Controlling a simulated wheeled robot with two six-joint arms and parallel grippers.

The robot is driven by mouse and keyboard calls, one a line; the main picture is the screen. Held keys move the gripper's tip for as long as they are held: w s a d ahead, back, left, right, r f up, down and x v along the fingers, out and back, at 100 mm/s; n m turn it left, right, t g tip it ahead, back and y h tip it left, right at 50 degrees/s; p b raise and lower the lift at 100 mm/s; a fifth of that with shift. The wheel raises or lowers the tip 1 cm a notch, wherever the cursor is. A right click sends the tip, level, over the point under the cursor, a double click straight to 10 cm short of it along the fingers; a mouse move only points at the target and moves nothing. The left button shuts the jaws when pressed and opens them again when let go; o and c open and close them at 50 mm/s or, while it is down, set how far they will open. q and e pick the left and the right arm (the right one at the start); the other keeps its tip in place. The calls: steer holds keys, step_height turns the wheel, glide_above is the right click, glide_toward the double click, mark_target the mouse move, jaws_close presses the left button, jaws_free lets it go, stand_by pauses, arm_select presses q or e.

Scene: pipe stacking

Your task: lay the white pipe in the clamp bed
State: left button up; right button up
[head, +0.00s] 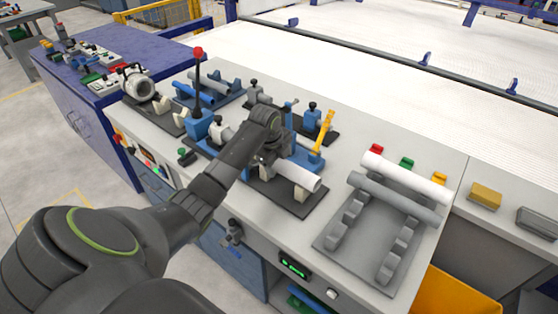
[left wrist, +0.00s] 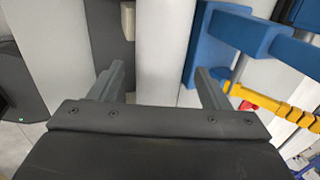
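A white pipe (head: 298,176) lies over a dark base plate (head: 310,207) with a cream support block (head: 301,194) near its right end. My left gripper (head: 268,157) is at the pipe's far left part, and the arm hides that end. In the left wrist view the white pipe (left wrist: 163,45) runs between the two fingers of my left gripper (left wrist: 162,78). The fingers stand apart, with narrow gaps seeming to show beside the pipe. Blue clamp parts (head: 303,154) and a yellow lever (head: 324,131) stand just behind the pipe. My right gripper is not in view.
A grey rack (head: 343,233) at the right holds another white pipe (head: 405,178) and a grey pipe (head: 394,198). A red-knobbed lever (head: 198,83) rises at the left. Red, green and yellow blocks (head: 407,163) lie behind the rack.

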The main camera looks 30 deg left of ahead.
arm_select(q)
steer(key=b+v, duration=0.1)
steer(key=v, duration=1.6)
steer(key=shift+r, duration=0.2)
steer(key=shift+s+f, duration=0.15)
